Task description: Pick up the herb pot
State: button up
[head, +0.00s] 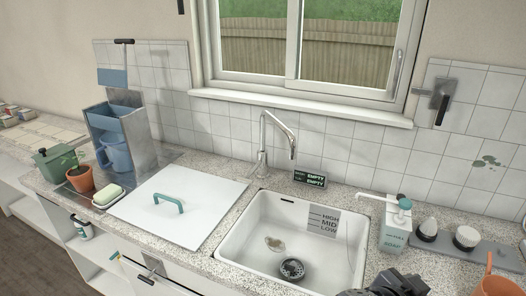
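The herb pot (80,180) is a small terracotta pot with a green sprout, at the left end of the speckled counter. It stands upright in front of a dark green box-like container and to the left of a soap dish. My gripper (398,286) appears only as a dark shape at the bottom edge, right of centre, in front of the sink's right side. It is far from the pot, and its fingers cannot be made out.
A green-white soap bar in a dish (107,195) sits close beside the pot. A blue jug (117,155) stands in a grey bin behind it. A white lid with a teal handle (190,212) covers the counter left of the sink (265,252). A soap dispenser (395,228) stands right.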

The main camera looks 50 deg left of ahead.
aim_at(81, 176)
jog(key=u, duration=3)
